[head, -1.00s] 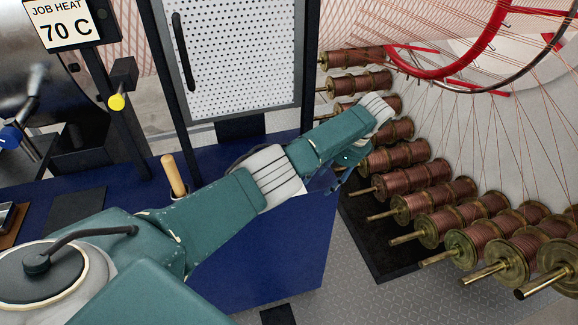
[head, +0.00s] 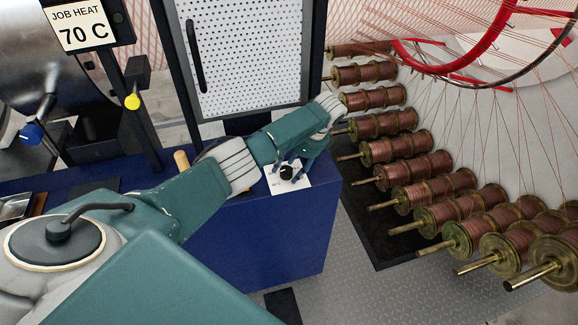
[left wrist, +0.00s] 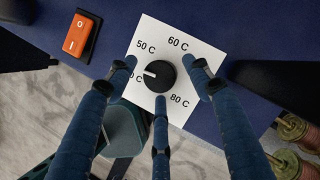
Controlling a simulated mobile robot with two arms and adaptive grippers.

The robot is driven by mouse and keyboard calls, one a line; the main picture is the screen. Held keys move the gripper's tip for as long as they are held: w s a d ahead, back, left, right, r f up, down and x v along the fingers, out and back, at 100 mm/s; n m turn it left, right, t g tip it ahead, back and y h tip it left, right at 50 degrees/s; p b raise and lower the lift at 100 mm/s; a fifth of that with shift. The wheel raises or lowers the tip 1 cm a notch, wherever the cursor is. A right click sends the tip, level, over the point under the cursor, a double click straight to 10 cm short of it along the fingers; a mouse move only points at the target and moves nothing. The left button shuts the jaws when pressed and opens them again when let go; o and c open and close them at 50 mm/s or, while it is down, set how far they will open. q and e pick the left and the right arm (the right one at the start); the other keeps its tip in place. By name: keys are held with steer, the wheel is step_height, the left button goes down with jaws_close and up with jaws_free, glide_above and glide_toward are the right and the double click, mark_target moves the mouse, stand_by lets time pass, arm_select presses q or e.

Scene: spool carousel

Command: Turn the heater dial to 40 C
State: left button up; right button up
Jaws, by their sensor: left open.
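The heater dial is a round black knob (left wrist: 158,76) on a white card (left wrist: 180,52), on top of the blue bench. It also shows in the head view (head: 287,172). Its white pointer mark points left, towards a label ending in "0 C" that a finger partly hides. The labels 50 C, 60 C and 80 C are readable; the area right of the knob is covered by a finger. My left gripper (left wrist: 160,90) is open, with its three blue fingers spread around the knob. I cannot tell whether any finger touches it. My right gripper is not in view.
An orange rocker switch (left wrist: 82,35) sits beside the card. A sign (head: 80,25) reads "JOB HEAT 70 C". A perforated panel door (head: 245,60) stands behind the bench (head: 265,245). Several copper wire spools (head: 400,145) line the right, below a red wheel (head: 450,60).

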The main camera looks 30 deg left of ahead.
arm_select(q)
steer(key=c, duration=1.1)
steer(key=n+b, duration=0.1)
steer(key=n+g+b, duration=0.1)
steer(key=b, duration=0.1)
steer(key=shift+w+a+f+n, duration=0.1)
steer(key=shift+w+f+n, duration=0.1)
steer(key=shift+n, duration=0.2)
steer(key=shift+r+n+b, duration=0.25)
steer(key=shift+n+b, duration=0.15)
steer(key=shift+b, duration=0.2)
steer(key=shift+r, duration=0.1)
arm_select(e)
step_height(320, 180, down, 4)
